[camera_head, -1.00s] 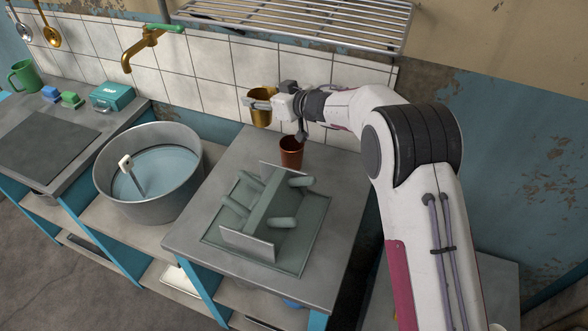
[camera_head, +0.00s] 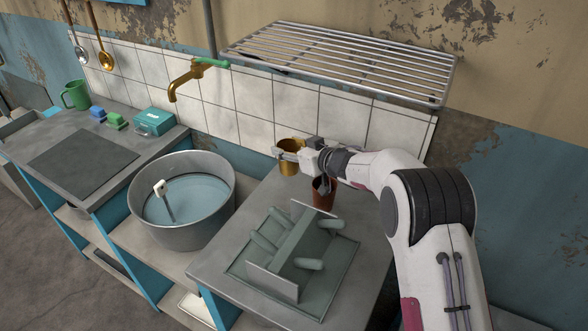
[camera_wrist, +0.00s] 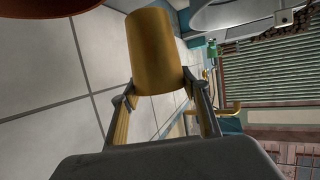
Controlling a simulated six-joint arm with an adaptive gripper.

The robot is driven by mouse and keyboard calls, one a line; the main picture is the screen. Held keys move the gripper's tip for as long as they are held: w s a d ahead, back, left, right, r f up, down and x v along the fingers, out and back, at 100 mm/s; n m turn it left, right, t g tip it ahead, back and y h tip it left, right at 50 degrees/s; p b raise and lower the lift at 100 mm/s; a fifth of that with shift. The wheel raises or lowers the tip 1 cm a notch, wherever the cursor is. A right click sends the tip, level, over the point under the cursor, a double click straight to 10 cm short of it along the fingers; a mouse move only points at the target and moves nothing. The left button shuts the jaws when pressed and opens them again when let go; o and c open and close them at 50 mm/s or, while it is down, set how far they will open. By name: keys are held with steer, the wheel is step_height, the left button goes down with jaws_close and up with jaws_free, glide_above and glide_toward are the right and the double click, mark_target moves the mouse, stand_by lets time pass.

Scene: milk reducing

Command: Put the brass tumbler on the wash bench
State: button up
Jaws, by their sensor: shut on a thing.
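The brass tumbler (camera_head: 289,168) is a gold-coloured cup held above the back of the right-hand grey bench top, near the tiled wall. My gripper (camera_head: 283,155) is shut on it. In the wrist view the tumbler (camera_wrist: 154,50) sits between the two fingertips of my gripper (camera_wrist: 160,92). A copper-brown cup (camera_head: 323,193) stands on the bench to the right of the tumbler, partly hidden by my wrist. Which surface is the wash bench is not marked; the left grey bench (camera_head: 60,200) and the right bench (camera_head: 212,262) both show.
A round metal tub (camera_head: 225,205) of water with a white-headed brush stands between the benches. A grey-green peg rack (camera_head: 290,250) fills much of the right bench. A brass tap (camera_head: 180,82) and slatted shelf (camera_head: 340,65) are on the wall. A green mug (camera_head: 76,95) and teal box (camera_head: 154,122) stand left.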

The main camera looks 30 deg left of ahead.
mark_target(295, 166)
steer(key=shift+f, duration=1.3)
steer(key=shift+f, duration=1.85)
steer(key=shift+f, duration=0.15)
steer(key=o, duration=1.4)
steer(key=shift+o, duration=0.2)
steer(key=shift+d, duration=0.1)
